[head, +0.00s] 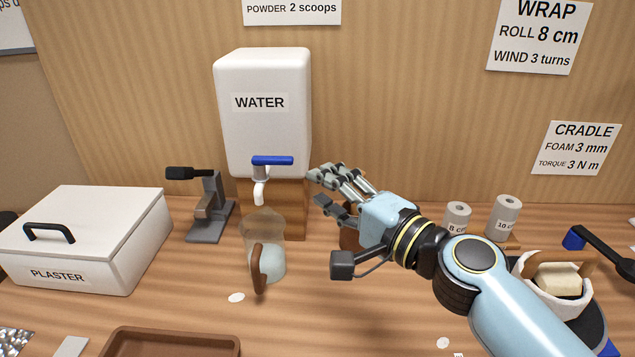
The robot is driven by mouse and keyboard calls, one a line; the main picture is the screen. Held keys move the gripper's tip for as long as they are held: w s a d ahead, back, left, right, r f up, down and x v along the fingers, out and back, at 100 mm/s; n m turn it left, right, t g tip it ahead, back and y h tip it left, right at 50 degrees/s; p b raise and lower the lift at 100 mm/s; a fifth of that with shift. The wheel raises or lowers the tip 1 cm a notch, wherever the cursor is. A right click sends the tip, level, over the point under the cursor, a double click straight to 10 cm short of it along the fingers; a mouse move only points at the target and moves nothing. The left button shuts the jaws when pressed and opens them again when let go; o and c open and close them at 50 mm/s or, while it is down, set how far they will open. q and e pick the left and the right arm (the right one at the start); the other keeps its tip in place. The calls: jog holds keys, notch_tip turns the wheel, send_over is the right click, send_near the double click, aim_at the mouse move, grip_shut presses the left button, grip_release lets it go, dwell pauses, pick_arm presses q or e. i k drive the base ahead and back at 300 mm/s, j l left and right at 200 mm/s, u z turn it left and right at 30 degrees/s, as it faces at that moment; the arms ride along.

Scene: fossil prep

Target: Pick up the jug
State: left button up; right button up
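The jug (265,258) is clear with a brown handle and stands on the bench below the tap of the white water tank. It holds a pale bluish content in its lower part. Its handle faces the front. My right gripper (319,188) comes in from the right. It is open and empty, up and to the right of the jug, with its fingers pointing left. A gap shows between the fingers and the jug. My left gripper is not in view.
The water tank (262,110) with a blue tap lever (272,160) stands behind the jug. A white plaster box (85,240) is at left. A brown tray (170,343) lies in front. Labelled rolls (507,218) and a white cradle (552,300) are at right.

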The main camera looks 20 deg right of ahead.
aim_at(262, 232)
jog(key=k, duration=1.5)
